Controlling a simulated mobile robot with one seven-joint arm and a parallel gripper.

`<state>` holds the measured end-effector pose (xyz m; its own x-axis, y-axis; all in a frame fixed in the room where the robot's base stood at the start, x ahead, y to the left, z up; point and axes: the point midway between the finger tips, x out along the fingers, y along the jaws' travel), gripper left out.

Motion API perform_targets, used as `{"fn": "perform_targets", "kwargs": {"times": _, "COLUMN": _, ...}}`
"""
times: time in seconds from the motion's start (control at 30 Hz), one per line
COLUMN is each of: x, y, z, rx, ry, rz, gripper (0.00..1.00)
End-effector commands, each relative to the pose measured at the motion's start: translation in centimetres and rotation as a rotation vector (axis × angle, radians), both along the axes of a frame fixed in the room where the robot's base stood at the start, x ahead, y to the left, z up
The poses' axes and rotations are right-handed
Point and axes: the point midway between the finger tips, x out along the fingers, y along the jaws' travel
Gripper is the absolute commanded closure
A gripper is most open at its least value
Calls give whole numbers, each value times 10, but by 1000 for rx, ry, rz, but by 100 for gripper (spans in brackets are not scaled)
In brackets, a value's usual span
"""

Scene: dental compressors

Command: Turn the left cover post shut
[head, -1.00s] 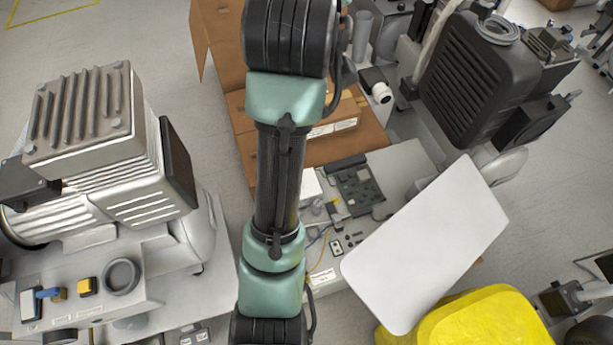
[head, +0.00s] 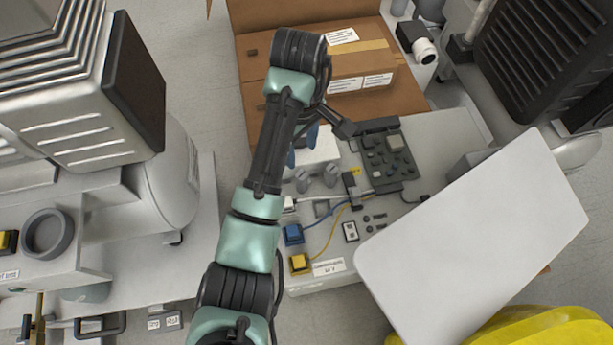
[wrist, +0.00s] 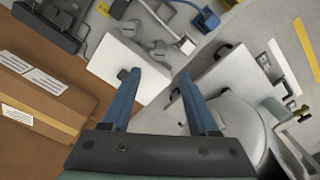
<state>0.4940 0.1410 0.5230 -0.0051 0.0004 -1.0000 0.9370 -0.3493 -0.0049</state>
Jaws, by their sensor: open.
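Two grey winged posts stand at the front edge of a white block (head: 318,156) in the head view. The left cover post (head: 302,181) is beside the right post (head: 331,174). In the wrist view the left post (wrist: 158,48) and the other post (wrist: 131,28) lie past the fingertips, on the far edge of the white block (wrist: 112,58). My gripper (head: 302,147) has blue fingers and is over the block, partly hidden by my arm in the head view. In the wrist view my gripper (wrist: 157,76) is open, its fingers apart with nothing between them.
A green circuit board (head: 387,160) lies right of the block. Blue (head: 293,234) and yellow (head: 300,263) connectors with wires sit in front. A tilted white panel (head: 475,240) is at right, a cardboard box (head: 360,80) behind, and a large grey compressor (head: 80,110) at left.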

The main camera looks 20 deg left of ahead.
Motion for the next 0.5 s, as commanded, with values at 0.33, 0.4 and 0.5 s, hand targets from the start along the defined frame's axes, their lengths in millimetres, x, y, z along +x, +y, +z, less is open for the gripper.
{"fn": "perform_targets", "kwargs": {"times": 0.33, "x": -1, "y": 0, "z": -68, "rx": 0, "ry": 0, "rz": -1, "gripper": 40}}
{"fn": "perform_targets", "kwargs": {"times": 0.4, "x": -1, "y": 0, "z": -82, "rx": 1, "ry": -1, "rz": -1, "gripper": 40}}
{"fn": "perform_targets", "kwargs": {"times": 0.5, "x": -1, "y": 0, "z": -99, "rx": 0, "ry": -1, "rz": -1, "gripper": 40}}
